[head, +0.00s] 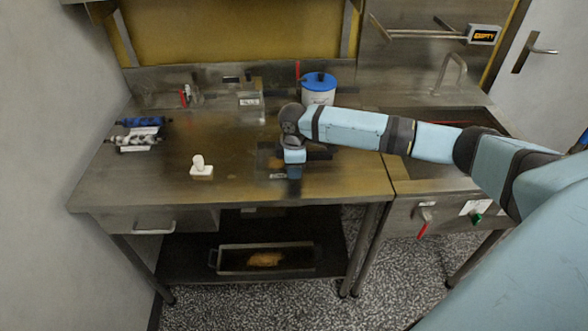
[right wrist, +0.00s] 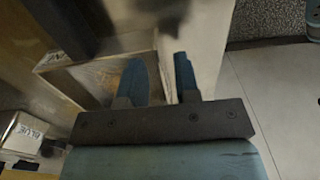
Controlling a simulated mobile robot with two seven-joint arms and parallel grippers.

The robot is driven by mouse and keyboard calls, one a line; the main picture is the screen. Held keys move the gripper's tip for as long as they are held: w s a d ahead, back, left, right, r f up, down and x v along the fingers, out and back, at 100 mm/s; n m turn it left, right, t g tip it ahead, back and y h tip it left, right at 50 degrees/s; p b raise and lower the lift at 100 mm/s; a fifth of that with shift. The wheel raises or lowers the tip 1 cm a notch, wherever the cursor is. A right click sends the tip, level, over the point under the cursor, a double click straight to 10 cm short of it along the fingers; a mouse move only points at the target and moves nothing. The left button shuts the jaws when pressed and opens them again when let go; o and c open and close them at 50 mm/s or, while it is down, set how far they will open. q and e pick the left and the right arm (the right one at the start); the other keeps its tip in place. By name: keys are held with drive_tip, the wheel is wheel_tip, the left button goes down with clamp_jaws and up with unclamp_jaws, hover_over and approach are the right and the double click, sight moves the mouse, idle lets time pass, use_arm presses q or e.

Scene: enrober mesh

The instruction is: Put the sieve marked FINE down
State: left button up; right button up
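My right gripper (head: 294,173) points down over the middle of the table, at a square metal-framed sieve (head: 278,176) with a small label on its near side. I cannot read that label. In the right wrist view the sieve frame (right wrist: 80,64) has a brownish mesh and a white label at its left corner. The gripper's two blue fingers (right wrist: 160,75) stand apart around the right edge of the frame. Whether they press on it is unclear. The sieve looks low, at or just above the table top. My left gripper is not in view.
The steel table (head: 230,150) has free room to the left. A small white object (head: 201,168) stands there. Blue and grey rolls (head: 140,130) lie at the far left. A blue-lidded tub (head: 319,88) stands behind. A tray (head: 265,259) sits on the lower shelf.

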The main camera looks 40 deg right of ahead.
wheel_tip(320, 180, up, 11)
drive_tip(key=s+a+f+m+t+y, duration=0.1)
drive_tip(key=s+a+f+t+y, duration=0.15)
drive_tip(key=a+f, duration=0.3)
drive_tip(key=s+a+f+t+y, duration=0.1)
drive_tip(key=s+a+f, duration=0.35)
drive_tip(key=a, duration=0.25)
drive_tip(key=s+a+f+m+t+y, duration=0.1)
drive_tip(key=s+a+f+t+y, duration=0.15)
drive_tip(key=a+f, duration=0.4)
drive_tip(key=s+d+f+m+t+h, duration=0.1)
drive_tip(key=s+f+m+t, duration=0.1)
drive_tip(key=s, duration=0.6)
drive_tip(key=s+f+m+t+h, duration=0.1)
drive_tip(key=s+f+m+t, duration=0.2)
drive_tip(key=s, duration=0.6)
wheel_tip(320, 180, down, 2)
drive_tip(key=shift+s+d+m+h, duration=0.25)
drive_tip(key=shift+d+m+h, duration=0.1)
drive_tip(key=shift+m, duration=0.45)
drive_tip(key=shift+r, duration=0.1)
wheel_tip(320, 180, up, 7)
drive_tip(key=p, duration=0.8)
drive_tip(key=shift+d+r, duration=0.2)
